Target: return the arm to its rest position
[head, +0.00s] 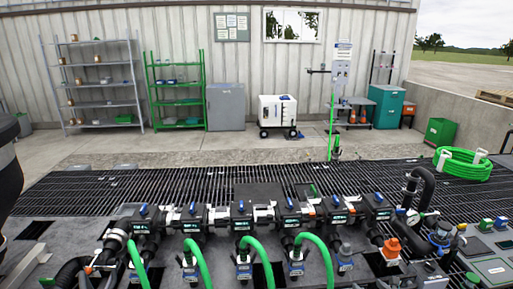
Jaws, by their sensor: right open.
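My right gripper (402,280) shows only in small part at the bottom edge, right of centre, among dark fittings. It is open, and I see nothing held in it. The fingertips are hard to make out against the clutter. A dark rounded part of my own body fills the left edge. My left gripper is not in view. The manifold (240,222) runs across the lower picture as a row of black valve blocks with blue handles. Several green hoses (318,252) curve down from it.
An orange cap (391,247) and a black bent pipe (425,185) stand at the manifold's right end. A coiled green hose (463,166) lies farther right. Dark floor grating (210,185) lies open behind the manifold. Shelves (100,85) and a white wheeled unit (277,112) stand by the wall.

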